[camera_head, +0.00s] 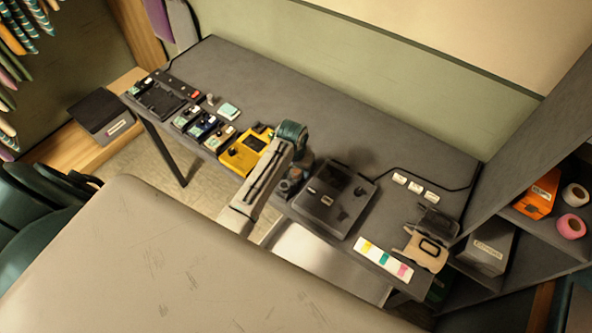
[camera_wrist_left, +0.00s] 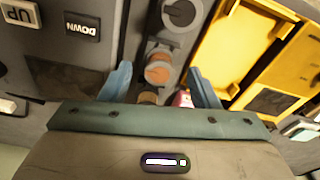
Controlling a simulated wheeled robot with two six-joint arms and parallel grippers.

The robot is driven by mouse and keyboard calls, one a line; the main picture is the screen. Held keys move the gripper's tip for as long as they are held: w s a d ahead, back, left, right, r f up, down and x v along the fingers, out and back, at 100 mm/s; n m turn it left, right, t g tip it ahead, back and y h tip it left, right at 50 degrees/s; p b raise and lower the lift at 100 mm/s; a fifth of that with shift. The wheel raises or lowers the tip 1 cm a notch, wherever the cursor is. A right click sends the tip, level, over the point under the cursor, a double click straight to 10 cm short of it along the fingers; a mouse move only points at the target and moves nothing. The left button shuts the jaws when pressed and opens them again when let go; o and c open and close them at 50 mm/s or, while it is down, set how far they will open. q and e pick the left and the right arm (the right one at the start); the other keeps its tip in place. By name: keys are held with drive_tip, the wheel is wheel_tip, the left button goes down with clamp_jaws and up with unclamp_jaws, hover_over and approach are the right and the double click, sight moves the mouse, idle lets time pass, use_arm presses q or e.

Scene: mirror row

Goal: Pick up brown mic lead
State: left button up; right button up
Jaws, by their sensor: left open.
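My left gripper (camera_head: 300,163) reaches over the front edge of the grey table, between the yellow case and the dark box. In the left wrist view its two blue fingers (camera_wrist_left: 160,72) are apart, with nothing held between them. Several round items sit in a row on a narrow dark grey holder: a grey disc (camera_wrist_left: 180,14), an orange-brown disc (camera_wrist_left: 158,68) and a duller brown one (camera_wrist_left: 148,98). The orange-brown disc shows between the fingers; I cannot tell for sure which brown one is the mic lead. My right gripper is not in view.
A yellow case (camera_head: 243,155) stands left of the gripper, and a dark box (camera_head: 335,198) right of it. Small pedals (camera_head: 203,125) line the left front. The back of the table (camera_head: 300,95) is clear.

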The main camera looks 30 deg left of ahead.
use_arm(q)
drive_tip(key=shift+w+f, duration=0.2)
drive_tip(key=shift+f, duration=0.3)
drive_tip(key=c, duration=1.1)
